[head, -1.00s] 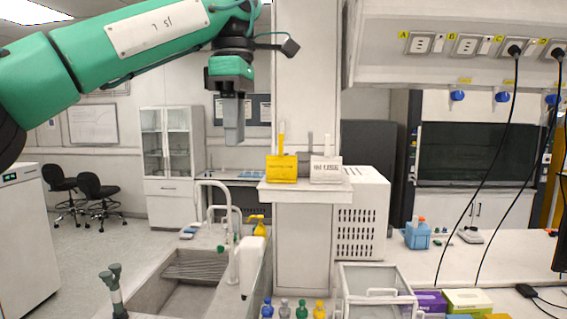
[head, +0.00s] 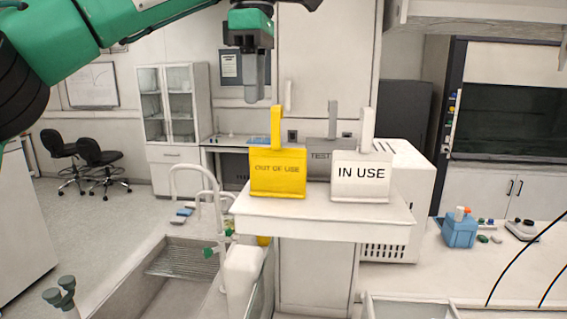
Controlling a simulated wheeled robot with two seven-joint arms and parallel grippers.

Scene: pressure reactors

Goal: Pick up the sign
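Three signs stand upright on a small white shelf (head: 320,228) in the head view. The yellow sign (head: 277,182) reads "OUT OF USE" and has a tall yellow handle. The white sign (head: 360,187) reads "IN USE" and has a white handle. A grey sign (head: 319,163) reading "TEST" stands behind and between them, partly hidden. My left gripper (head: 251,92) points down above and slightly left of the yellow sign's handle, apart from it. Its fingers look close together, but this side view does not show whether a gap is between them. My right gripper is out of view.
A sink (head: 180,262) with a curved white faucet (head: 195,178) lies below left of the shelf. A white vented box (head: 413,180) stands behind the shelf's right side. A blue container (head: 460,230) sits on the right bench. The air above the signs is clear.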

